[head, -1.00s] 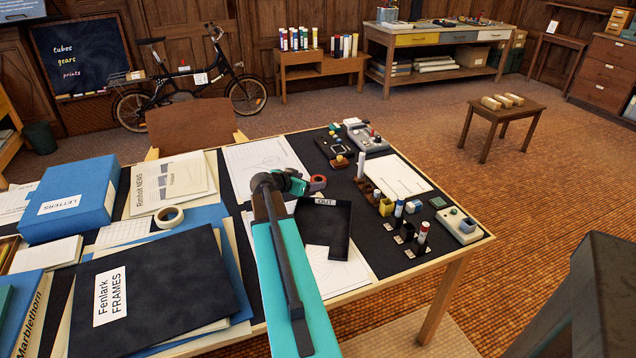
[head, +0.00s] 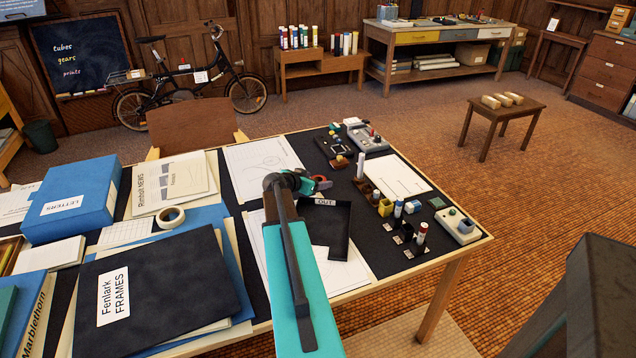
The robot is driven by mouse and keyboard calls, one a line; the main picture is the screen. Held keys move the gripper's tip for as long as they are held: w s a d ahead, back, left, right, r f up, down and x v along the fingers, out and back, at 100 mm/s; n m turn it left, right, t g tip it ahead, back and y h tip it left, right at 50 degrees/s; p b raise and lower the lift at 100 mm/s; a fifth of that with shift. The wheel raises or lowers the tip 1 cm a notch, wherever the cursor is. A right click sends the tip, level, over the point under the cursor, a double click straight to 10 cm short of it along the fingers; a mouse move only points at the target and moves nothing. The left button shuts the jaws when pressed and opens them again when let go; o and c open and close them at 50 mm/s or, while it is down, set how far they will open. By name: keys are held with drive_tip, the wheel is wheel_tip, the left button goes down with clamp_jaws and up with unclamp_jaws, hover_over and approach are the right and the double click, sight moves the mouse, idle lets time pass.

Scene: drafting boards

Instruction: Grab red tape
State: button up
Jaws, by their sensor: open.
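The red tape (head: 325,185) is a small roll on the dark table mat, behind the black OUT tray (head: 341,238). My gripper (head: 316,182) is right at the roll in the head view. It is open, and its fingers are small and partly hidden by my own wrist. The near left part of the roll is covered by the gripper. I cannot tell whether the fingers touch the roll or stand around it.
A cream tape roll (head: 170,217) lies on the papers at left, near a blue LETTERS box (head: 72,200) and a dark Fenlark folder (head: 165,290).

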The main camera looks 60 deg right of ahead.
drive_tip(key=shift+c, duration=0.4)
drive_tip(key=c, duration=1)
drive_tip(key=shift+c, duration=0.2)
drive_tip(key=shift+r, duration=0.2)
drive_tip(key=shift+r+b, duration=0.4)
drive_tip(key=shift+r, duration=0.8)
drive_tip(key=a+b, duration=0.1)
drive_tip(key=a, duration=0.4)
drive_tip(key=a+r+b, duration=0.1)
drive_tip(key=a, duration=0.4)
drive_tip(key=a+r+b, duration=0.1)
drive_tip(key=a, duration=0.5)
drive_tip(key=shift+w+r, duration=0.15)
